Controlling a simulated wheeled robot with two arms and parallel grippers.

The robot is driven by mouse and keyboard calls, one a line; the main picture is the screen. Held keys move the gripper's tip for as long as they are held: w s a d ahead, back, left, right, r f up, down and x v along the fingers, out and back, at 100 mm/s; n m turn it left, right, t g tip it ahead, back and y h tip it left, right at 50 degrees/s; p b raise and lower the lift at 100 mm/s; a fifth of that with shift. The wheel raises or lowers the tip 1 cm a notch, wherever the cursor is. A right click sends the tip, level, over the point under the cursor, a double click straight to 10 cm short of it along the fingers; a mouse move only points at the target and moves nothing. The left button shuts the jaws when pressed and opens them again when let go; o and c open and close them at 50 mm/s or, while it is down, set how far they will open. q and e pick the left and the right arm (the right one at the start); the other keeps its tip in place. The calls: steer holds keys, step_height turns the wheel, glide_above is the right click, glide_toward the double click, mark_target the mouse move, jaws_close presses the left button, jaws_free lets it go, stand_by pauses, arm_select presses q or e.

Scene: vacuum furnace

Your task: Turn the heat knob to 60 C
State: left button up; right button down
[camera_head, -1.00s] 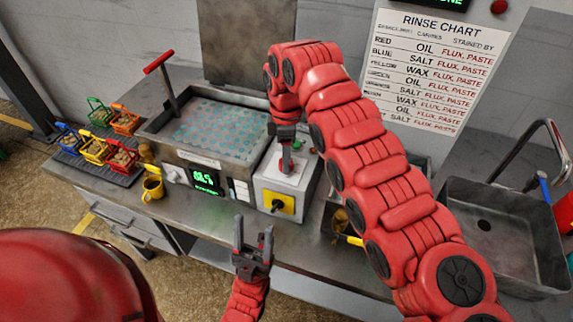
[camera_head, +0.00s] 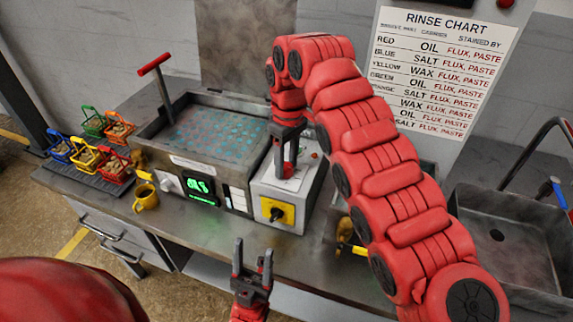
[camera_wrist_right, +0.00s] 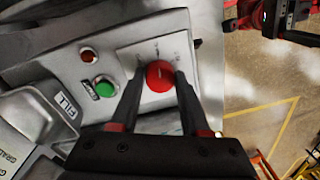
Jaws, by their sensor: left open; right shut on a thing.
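A red round knob (camera_wrist_right: 159,76) sits on a white marked dial plate on top of a grey control box (camera_head: 262,188). My right gripper (camera_wrist_right: 160,80) is shut on this knob, one finger on each side; the dial markings are too blurred to read. In the head view, my right gripper (camera_head: 290,160) reaches down to the box top, and the red knob (camera_head: 288,170) shows between its fingers. A green-digit display (camera_head: 199,187) is on the front of the bath; its digits are unclear. My left gripper (camera_head: 252,268) is open and empty in front of the bench.
The box has a yellow plate with a black switch (camera_head: 277,210), plus green (camera_wrist_right: 105,86) and red (camera_wrist_right: 89,55) buttons. Coloured baskets (camera_head: 88,158) stand left; a sink (camera_head: 505,235) stands right.

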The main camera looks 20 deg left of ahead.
mark_target(286, 165)
steer(key=shift+r, duration=0.1)
stand_by(0.4)
steer(key=shift+c, duration=1.9)
jaws_free()
step_height(286, 165, up, 3)
steer(key=shift+a+r+p, duration=0.1)
steer(key=shift+p, duration=0.4)
step_height(286, 165, up, 14)
steer(key=p, duration=1.4)
steer(key=shift+w+d, duration=0.25)
steer(key=shift+w, duration=0.2)
